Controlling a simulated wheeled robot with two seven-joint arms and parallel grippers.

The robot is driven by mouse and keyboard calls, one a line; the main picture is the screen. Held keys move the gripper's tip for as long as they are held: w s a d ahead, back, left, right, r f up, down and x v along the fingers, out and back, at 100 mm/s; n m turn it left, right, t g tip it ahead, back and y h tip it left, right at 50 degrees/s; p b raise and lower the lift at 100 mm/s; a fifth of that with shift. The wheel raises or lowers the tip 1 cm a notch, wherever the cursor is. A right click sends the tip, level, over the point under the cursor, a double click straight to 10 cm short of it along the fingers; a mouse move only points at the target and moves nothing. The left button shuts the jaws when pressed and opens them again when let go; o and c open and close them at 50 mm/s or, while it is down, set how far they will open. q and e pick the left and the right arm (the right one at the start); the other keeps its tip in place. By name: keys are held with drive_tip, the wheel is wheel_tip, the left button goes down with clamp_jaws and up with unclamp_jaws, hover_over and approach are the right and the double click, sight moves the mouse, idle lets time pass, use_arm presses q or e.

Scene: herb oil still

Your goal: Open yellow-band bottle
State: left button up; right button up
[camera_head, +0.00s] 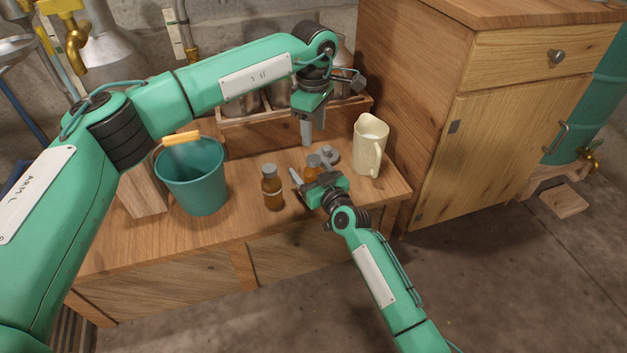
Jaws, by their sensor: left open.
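Two small amber bottles with grey caps stand on the wooden bench. One bottle (272,190) stands in the open with a pale label. The other bottle (312,167) stands behind my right gripper (311,168) and is partly hidden by it. I cannot make out a yellow band on either. My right gripper's fingers lie on both sides of the second bottle, but I cannot tell if they press on it. My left gripper (307,133) is open, pointing down above and behind that bottle, apart from it.
A teal bucket (192,186) with an orange-yellow handle stands at the left of the bench. A cream pitcher (370,146) stands at the right. A wooden rack (252,132) with metal vessels is behind. A wooden cabinet (512,140) stands right of the bench.

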sight(314, 157)
clamp_jaws()
use_arm(q)
drive_tip(key=m, duration=0.3)
drive_tip(key=shift+m, duration=0.4)
drive_tip(key=m, duration=1.3)
drive_tip(key=shift+m, duration=0.4)
drive_tip(key=shift+f, duration=4)
